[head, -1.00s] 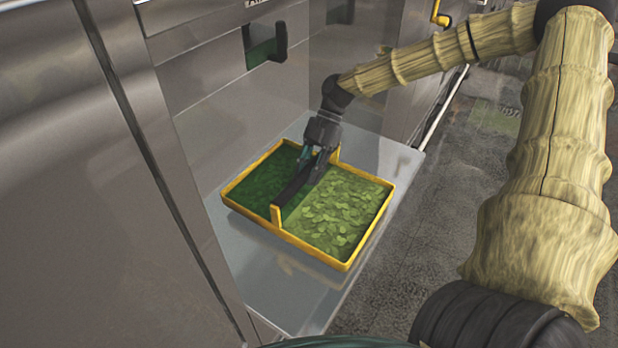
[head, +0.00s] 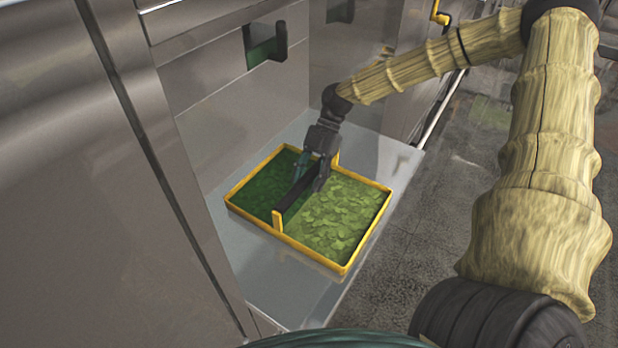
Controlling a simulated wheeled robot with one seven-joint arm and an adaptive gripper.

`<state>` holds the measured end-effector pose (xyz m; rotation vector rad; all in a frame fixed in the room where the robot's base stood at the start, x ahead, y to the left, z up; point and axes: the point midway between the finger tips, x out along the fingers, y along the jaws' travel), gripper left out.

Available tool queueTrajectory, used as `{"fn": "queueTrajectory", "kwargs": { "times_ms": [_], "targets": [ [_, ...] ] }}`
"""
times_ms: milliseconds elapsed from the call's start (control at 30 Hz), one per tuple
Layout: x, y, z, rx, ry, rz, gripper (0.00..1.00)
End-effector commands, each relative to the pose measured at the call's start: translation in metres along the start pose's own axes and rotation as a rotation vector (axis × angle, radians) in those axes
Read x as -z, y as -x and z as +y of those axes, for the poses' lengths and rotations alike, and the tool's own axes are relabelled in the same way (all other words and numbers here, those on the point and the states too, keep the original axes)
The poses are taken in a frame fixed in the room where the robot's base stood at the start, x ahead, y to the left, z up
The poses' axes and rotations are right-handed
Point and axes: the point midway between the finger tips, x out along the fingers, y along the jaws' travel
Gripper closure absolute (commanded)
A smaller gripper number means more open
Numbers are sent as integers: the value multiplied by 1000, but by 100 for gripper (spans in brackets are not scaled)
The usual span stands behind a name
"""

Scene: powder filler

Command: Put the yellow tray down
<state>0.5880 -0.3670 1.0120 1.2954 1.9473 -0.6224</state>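The yellow tray (head: 312,257) lies level on, or very close above, a pale glossy shelf. It has dark green contents on the left and lighter leaf-like green pieces on the right. A dark handle bar (head: 292,196) runs across its middle between two yellow uprights. My gripper (head: 311,182) is over the far half of the bar, with one finger on each side of it. The fingers look spread apart from the bar, though the exact gaps are small in this view. The tray's underside is hidden.
The shelf (head: 283,288) has bare room in front of the tray and at its back right. Metal cabinet walls (head: 235,105) stand to the left and behind, with a dark recessed opening (head: 265,45). Grey floor (head: 430,235) lies to the right, past the shelf edge.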

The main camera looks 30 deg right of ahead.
Motion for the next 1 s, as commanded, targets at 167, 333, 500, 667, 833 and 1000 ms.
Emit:
{"fn": "queueTrajectory", "kwargs": {
  "times_ms": [167, 333, 500, 667, 833, 1000],
  "targets": [
    [0, 1, 0, 0, 0, 0, 53],
    [-1, 9, 1, -2, 0, -1, 53],
    [-1, 27, 1, -3, 1, -2, 53],
    [-2, 47, 1, -3, 1, -2, 53],
    [-2, 70, 0, -3, 0, -1, 53],
    [-2, 93, 1, -3, 0, -1, 53]
  ]
}}
